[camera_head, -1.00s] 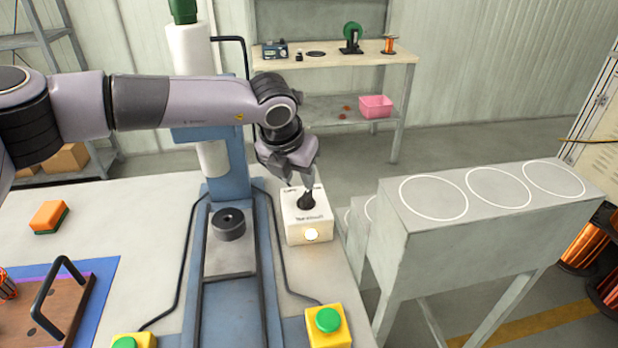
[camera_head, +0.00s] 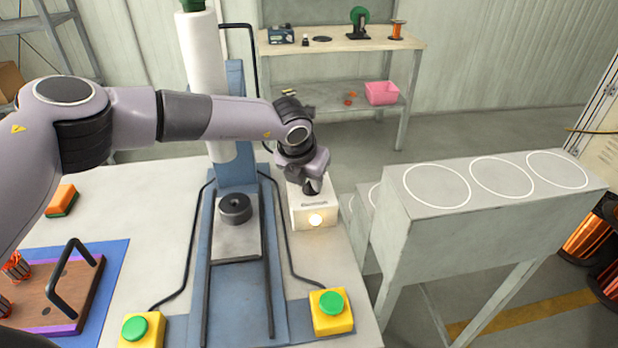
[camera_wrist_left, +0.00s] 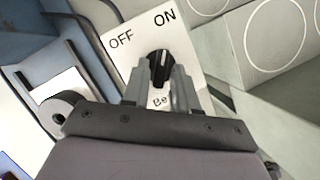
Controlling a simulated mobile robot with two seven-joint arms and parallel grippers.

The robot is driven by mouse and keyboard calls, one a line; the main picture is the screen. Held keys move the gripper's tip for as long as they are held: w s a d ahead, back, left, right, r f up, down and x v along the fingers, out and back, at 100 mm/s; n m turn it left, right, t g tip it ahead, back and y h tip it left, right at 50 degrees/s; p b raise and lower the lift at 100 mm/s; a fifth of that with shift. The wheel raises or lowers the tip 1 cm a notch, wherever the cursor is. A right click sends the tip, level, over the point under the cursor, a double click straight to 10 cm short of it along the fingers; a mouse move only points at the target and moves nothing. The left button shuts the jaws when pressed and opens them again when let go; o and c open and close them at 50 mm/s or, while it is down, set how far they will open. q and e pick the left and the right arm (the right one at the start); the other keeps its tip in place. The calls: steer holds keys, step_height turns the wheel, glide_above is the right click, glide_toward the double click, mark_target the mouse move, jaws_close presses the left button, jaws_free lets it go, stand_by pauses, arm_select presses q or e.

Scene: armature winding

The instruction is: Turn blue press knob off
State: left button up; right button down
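A white switch box (camera_head: 327,213) stands on the table right of the blue press, with a lit round lamp (camera_head: 315,220) on its front. The left wrist view shows the box top (camera_wrist_left: 118,62) marked OFF and ON, with a black knob (camera_wrist_left: 159,66) between my left gripper's fingertips. The knob's white line points up, between the two words and nearer ON. My left gripper (camera_head: 312,187) reaches down over the box, and in the left wrist view its two fingers (camera_wrist_left: 160,82) straddle the knob with little visible gap. Firm contact is unclear. My right gripper is out of view.
The blue press (camera_head: 234,165) stands just left of the box. Two yellow boxes with green buttons (camera_head: 331,312) (camera_head: 142,331) sit at the front. A grey stand (camera_head: 440,240) with white circles is to the right. A wooden board with a black handle (camera_head: 55,300) lies at left.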

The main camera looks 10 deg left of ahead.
arm_select(q)
jaws_close()
